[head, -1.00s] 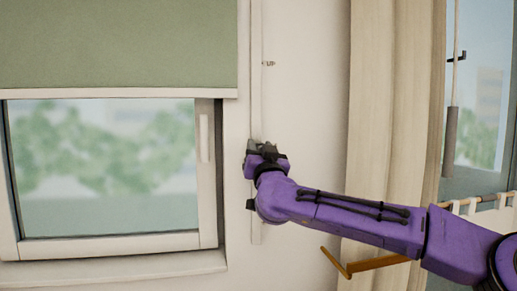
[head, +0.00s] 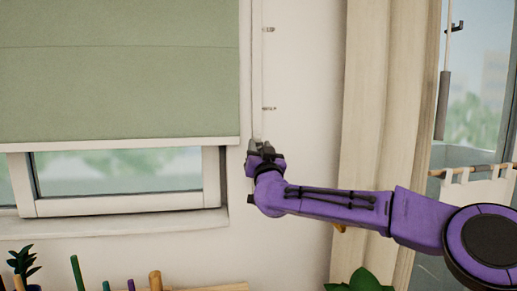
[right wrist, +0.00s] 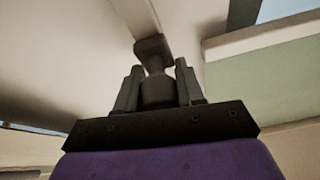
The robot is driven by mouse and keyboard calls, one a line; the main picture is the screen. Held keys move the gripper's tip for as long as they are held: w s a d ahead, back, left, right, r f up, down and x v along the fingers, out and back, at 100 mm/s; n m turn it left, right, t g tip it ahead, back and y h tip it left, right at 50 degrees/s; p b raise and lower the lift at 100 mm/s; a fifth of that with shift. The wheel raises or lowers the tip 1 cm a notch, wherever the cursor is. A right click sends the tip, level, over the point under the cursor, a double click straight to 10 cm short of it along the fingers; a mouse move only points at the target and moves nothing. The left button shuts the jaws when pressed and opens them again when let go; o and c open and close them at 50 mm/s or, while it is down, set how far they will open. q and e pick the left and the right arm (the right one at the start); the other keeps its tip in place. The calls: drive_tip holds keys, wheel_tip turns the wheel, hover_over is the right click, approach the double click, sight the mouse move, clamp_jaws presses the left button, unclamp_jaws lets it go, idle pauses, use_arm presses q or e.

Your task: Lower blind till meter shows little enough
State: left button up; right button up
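The green blind (head: 120,75) covers the upper part of the window (head: 120,170). Its pale bottom bar (head: 120,145) hangs a little above the lower window frame, leaving a low strip of glass bare. A narrow vertical rail (head: 257,90) runs down the wall right of the blind. My right gripper (head: 260,147) is at this rail. In the right wrist view, its fingers (right wrist: 158,88) stand on both sides of a dark knob (right wrist: 155,52) and seem closed on it. No meter shows in any view. My left gripper is not in view.
Small marks (head: 268,108) sit on the wall beside the rail. A beige curtain (head: 385,95) hangs to the right, beside another window with a hanging grey rod (head: 442,105). Plants (head: 22,262) and coloured sticks stand below the sill (head: 110,226).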

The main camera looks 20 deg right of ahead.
drive_tip(key=o, duration=0.4)
drive_tip(key=shift+d+r, duration=0.1)
drive_tip(key=shift+c, duration=0.2)
drive_tip(key=shift+s+f, duration=0.2)
drive_tip(key=shift+s, duration=0.05)
drive_tip(key=b+v, duration=0.3)
drive_tip(key=v, duration=0.7)
drive_tip(key=shift+b, duration=0.35)
drive_tip(key=shift+r, duration=0.1)
